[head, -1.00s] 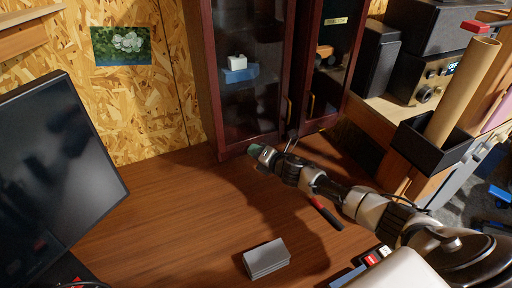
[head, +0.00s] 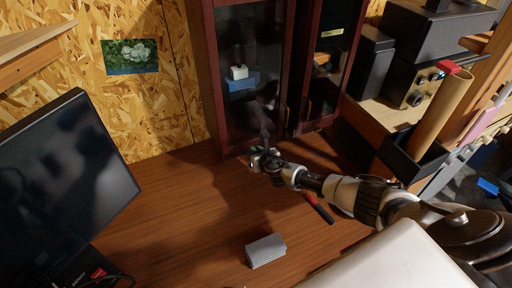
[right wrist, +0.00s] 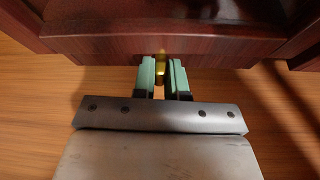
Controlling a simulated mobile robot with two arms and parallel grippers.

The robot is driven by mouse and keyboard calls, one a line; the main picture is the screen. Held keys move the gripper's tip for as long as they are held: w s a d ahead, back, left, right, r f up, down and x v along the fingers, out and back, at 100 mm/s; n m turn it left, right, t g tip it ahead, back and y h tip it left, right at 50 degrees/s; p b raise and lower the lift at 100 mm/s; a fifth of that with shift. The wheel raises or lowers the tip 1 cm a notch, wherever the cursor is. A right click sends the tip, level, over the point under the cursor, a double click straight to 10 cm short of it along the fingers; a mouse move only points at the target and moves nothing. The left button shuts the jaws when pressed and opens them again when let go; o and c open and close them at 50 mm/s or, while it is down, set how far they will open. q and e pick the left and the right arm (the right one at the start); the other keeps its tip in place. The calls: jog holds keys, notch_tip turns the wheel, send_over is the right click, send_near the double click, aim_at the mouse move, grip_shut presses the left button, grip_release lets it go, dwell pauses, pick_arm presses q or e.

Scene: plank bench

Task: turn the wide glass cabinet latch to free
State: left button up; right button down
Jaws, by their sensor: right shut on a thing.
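The dark red cabinet (head: 207,75) stands at the back of the bench, with a wide glass door (head: 250,105) on the left and a narrow one (head: 325,75) on the right. Both doors look closed. In the right wrist view, a small brass latch (right wrist: 160,58) sits on the cabinet's bottom rail. My right gripper (head: 260,155) is at the foot of the wide door. In the right wrist view its green-padded fingers (right wrist: 162,72) are shut on the latch, one on each side. The latch is mostly hidden in the head view. My left gripper is out of view.
A grey block (head: 265,251) and a red-and-black tool (head: 319,208) lie on the wooden bench. A dark monitor (head: 65,170) stands at left. A black holder (head: 410,160) with a cardboard tube is at right. The left-middle of the bench is clear.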

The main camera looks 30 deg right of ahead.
jog(key=shift+n+h+p, duration=0.3)
jog(key=shift+n+p, duration=0.05)
jog(key=shift+n, duration=0.05)
dwell(0.4)
jog(key=c, duration=1.5)
grip_release()
jog(key=shift+o, duration=0.2)
jog(key=p+v, duration=0.2)
jog(key=v, duration=0.8)
jog(key=shift+s, duration=0.35)
jog(key=shift+r, duration=0.1)
